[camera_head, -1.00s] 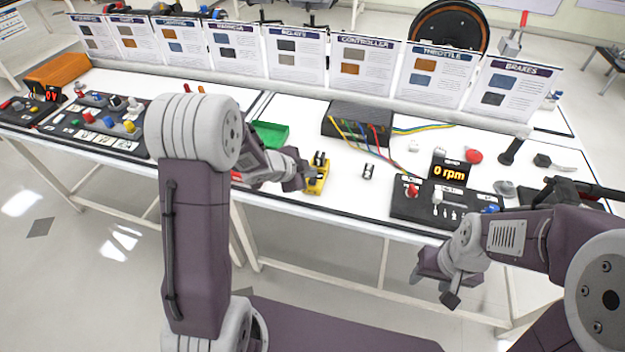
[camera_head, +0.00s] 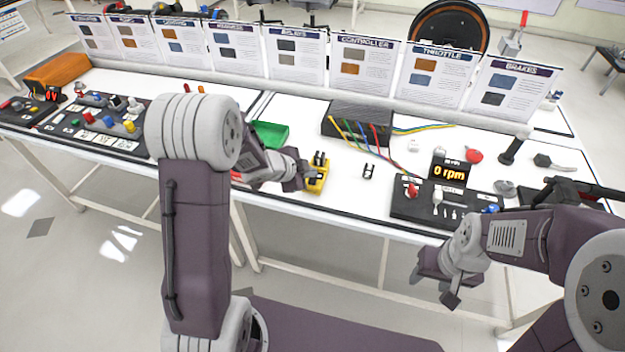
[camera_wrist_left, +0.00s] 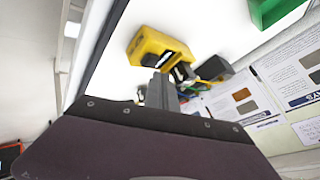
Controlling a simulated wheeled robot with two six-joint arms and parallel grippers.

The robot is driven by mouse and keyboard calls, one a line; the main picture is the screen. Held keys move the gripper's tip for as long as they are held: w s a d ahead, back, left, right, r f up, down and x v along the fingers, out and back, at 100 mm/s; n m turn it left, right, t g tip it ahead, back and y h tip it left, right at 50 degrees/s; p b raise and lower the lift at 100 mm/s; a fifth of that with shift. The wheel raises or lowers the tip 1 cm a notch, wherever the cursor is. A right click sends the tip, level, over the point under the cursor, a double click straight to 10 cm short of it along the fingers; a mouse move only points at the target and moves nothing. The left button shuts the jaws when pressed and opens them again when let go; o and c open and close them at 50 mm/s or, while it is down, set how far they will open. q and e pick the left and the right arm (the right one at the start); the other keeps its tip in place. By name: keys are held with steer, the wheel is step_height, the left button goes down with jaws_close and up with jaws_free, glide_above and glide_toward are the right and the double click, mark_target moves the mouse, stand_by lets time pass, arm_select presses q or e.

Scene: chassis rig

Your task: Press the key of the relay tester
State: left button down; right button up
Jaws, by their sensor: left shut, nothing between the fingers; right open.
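The relay tester, a small yellow device (camera_head: 318,180) with dark parts on top, sits near the front edge of the white bench. It also shows in the left wrist view (camera_wrist_left: 152,44). My left gripper (camera_head: 303,178) is shut and empty, right beside the tester's left side in the head view. In the left wrist view its fingers (camera_wrist_left: 161,88) are together, overlapping the tester's lower edge. The key is not clearly made out, and I cannot tell whether the fingers touch it. My right gripper (camera_head: 432,287) is open and empty, low in front of the bench at the right.
A green tray (camera_head: 270,134) lies behind the tester. A small dark part (camera_head: 368,171) stands to its right. A black box (camera_head: 357,121) with coloured wires is behind, and a black panel with an rpm display (camera_head: 450,172) is at right. Upright cards line the back.

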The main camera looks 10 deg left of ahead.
mark_target(310, 182)
arm_select(q)
steer(key=shift+f, duration=0.4)
steer(key=shift+f+b, duration=0.45)
steer(key=shift+b, duration=0.15)
stand_by(0.3)
steer(key=shift+r, duration=0.1)
steer(key=shift+r+p, duration=0.8)
steer(key=shift+p, duration=0.2)
step_height(310, 182, up, 5)
steer(key=p, duration=0.5)
stand_by(0.5)
